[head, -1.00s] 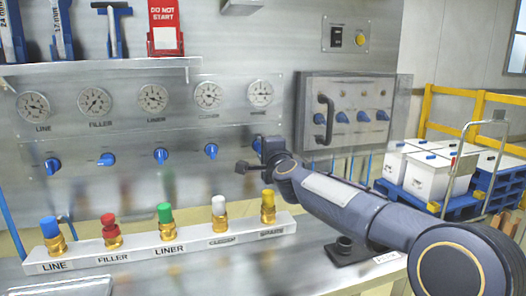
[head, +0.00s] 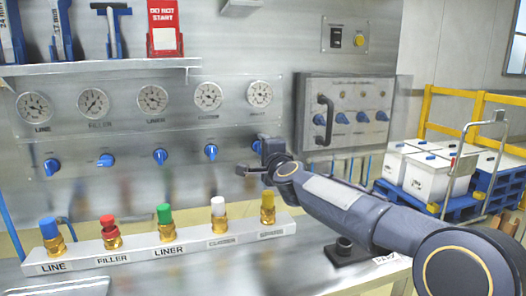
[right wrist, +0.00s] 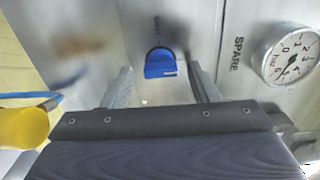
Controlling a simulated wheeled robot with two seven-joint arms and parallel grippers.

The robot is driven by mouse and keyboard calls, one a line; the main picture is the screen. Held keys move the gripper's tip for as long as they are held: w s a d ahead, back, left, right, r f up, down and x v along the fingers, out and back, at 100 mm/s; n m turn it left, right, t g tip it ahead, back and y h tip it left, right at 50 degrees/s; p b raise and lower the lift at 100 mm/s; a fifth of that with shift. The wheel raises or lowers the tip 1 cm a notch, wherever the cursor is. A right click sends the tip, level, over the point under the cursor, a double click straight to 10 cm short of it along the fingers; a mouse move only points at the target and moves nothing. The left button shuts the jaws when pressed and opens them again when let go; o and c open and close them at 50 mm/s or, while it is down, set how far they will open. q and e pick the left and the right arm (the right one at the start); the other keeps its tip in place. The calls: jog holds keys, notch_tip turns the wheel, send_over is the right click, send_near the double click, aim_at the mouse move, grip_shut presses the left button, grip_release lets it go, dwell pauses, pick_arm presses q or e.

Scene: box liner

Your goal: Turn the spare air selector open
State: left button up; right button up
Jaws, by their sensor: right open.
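The spare air selector is a blue knob (head: 256,146) on the steel panel, the rightmost of the row, below the SPARE gauge (head: 260,94). In the head view my right gripper (head: 252,156) partly covers it. In the right wrist view the blue knob (right wrist: 160,67) has a small white mark on its right side and sits ahead of the gap between the open fingers of my right gripper (right wrist: 162,86). A clear gap shows on each side of the knob, and no finger visibly touches it. My left gripper is not in view.
Several other blue selectors (head: 160,157) line the panel to the left. Below stands a white manifold block (head: 165,245) with coloured couplings, the yellow one (head: 267,207) just under my gripper. A grey box with a black handle (head: 324,120) is to the right.

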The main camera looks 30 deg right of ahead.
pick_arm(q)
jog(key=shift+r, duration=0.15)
pick_arm(e)
jog(key=v, duration=0.7)
jog(key=shift+s, duration=0.1)
